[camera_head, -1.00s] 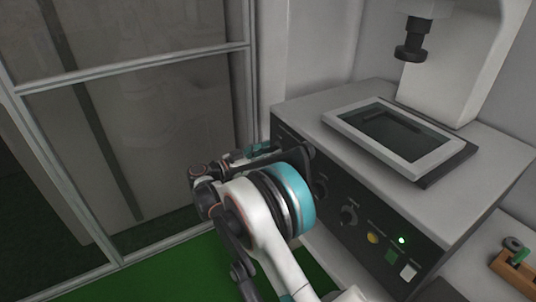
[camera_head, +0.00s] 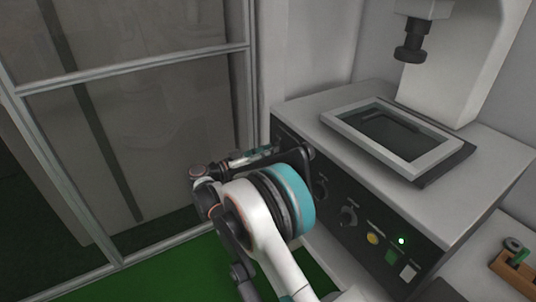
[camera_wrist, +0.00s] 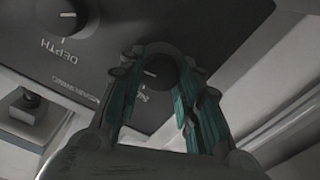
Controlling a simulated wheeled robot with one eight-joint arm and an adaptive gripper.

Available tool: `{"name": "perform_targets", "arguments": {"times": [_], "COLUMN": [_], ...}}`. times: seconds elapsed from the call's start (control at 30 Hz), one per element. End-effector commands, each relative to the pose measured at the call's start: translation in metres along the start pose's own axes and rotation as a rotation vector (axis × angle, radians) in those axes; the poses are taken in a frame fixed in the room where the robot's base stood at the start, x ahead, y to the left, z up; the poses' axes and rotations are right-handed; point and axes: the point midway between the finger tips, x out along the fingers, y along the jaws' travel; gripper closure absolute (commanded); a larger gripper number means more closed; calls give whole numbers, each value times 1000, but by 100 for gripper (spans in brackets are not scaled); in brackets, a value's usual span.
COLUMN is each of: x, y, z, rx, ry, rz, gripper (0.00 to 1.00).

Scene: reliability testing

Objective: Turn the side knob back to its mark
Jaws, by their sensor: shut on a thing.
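The dark round knob (camera_wrist: 160,66) sits on the dark panel in the wrist view, with a short pale line on its face pointing roughly to the left. The teal fingers of my gripper (camera_wrist: 158,78) are shut on it, one on each side. A printed label beside the knob is mostly hidden by a finger, so I cannot read its mark. In the head view my gripper (camera_head: 262,155) is at the left end of the machine's front panel (camera_head: 335,205), and my arm hides the held knob there.
A second knob labelled DEPTH (camera_wrist: 68,20) is close by on the panel. The head view shows another knob (camera_head: 348,216), a yellow button (camera_head: 372,239) and a lit green lamp (camera_head: 402,241). A glazed partition (camera_head: 150,120) stands left of my arm.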

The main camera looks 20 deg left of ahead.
Motion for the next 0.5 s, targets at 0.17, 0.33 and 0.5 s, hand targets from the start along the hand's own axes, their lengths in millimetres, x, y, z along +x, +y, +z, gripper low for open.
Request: {"name": "perform_targets", "arguments": {"times": [0.17,0.33,0.5], "x": [0,0,0], "y": [0,0,-1], "z": [0,0,0], "rx": [-165,-327,-489], "ry": [0,0,1], "rz": [-1,-1,-1], "gripper": [92,92,92]}}
